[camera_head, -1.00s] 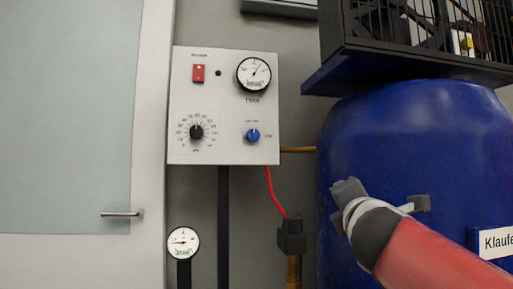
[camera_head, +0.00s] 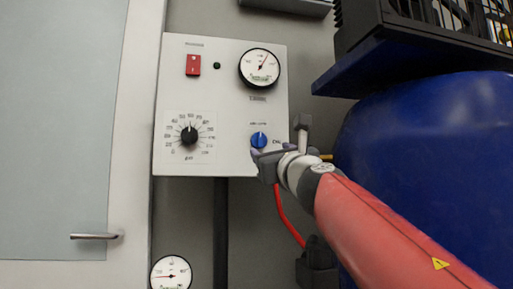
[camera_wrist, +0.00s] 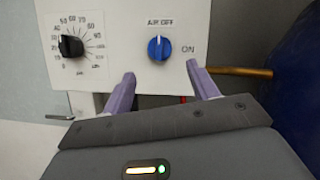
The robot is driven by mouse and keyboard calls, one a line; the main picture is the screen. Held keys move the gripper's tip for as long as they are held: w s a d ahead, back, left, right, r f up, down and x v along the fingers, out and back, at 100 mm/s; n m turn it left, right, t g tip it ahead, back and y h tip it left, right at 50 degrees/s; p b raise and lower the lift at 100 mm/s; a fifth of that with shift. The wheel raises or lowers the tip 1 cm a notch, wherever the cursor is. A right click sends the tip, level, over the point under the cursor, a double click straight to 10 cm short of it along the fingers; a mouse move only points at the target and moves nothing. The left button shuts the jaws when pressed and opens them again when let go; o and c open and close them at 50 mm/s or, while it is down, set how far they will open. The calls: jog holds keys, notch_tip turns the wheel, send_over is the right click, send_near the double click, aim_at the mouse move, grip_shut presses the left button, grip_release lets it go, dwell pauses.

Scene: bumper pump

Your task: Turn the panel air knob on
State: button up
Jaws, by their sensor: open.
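The blue air knob (camera_head: 259,140) is on the lower right of the white panel (camera_head: 226,110). In the wrist view, the blue knob (camera_wrist: 159,48) sits under the label "AIR OFF", with "ON" to its lower right. Its pointer line is upright, toward "AIR OFF". My gripper (camera_wrist: 163,84) is open, its two purple fingers spread below the knob and apart in the picture, with nothing between them. In the head view my gripper (camera_head: 262,155) is just at the knob's lower edge; whether it touches cannot be told.
A black dial knob (camera_head: 189,136), a red switch (camera_head: 193,65) and a round gauge (camera_head: 260,68) share the panel. A blue tank (camera_head: 420,140) stands at the right. A brass pipe (camera_wrist: 240,71) runs from the panel to the tank. A door handle (camera_head: 95,236) is at the left.

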aim_at(262, 143)
jog(key=p+x, duration=0.4)
jog(key=x, duration=0.3)
jog(key=shift+w+a+r, duration=0.1)
jog(key=shift+w+r, duration=0.05)
jog(key=shift+w, duration=0.1)
jog(key=shift+c, duration=0.5)
jog(key=c, duration=0.9)
